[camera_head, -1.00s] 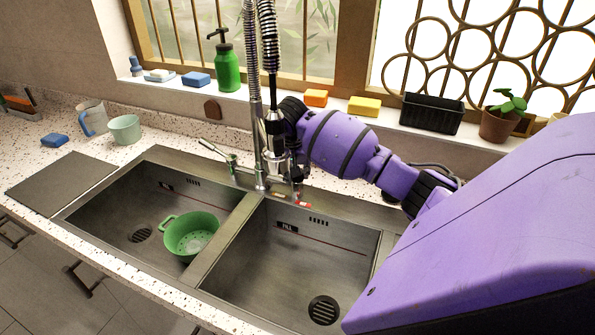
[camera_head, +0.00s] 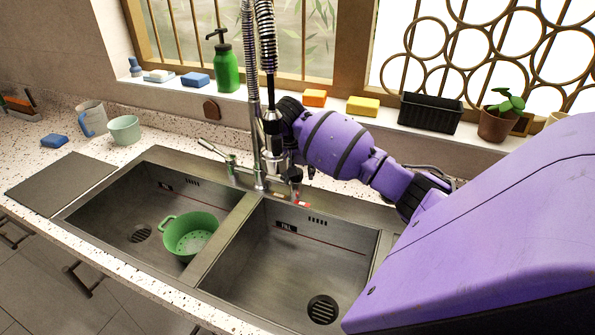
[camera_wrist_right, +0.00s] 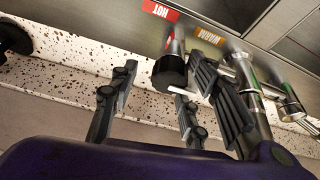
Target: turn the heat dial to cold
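The heat dial (camera_wrist_right: 170,72) is a dark round knob on a metal stem, seen in the right wrist view beside the tap. A red HOT label (camera_wrist_right: 161,9) and an orange WARM label (camera_wrist_right: 208,36) lie on the metal sink edge by it. No cold label is readable. My right gripper (camera_wrist_right: 163,75) is open, with one dark finger on each side of the knob; I cannot tell whether either touches it. In the head view my right gripper (camera_head: 287,165) is at the tap base, mostly hidden by my purple arm and the tap. My left gripper is not in view.
The tall spring tap (camera_head: 257,110) stands close beside my right gripper. A double sink (camera_head: 215,240) lies in front, with a green colander (camera_head: 190,236) in its left basin. Sponges, a green bottle (camera_head: 227,70) and plant pot (camera_head: 497,122) line the sill behind.

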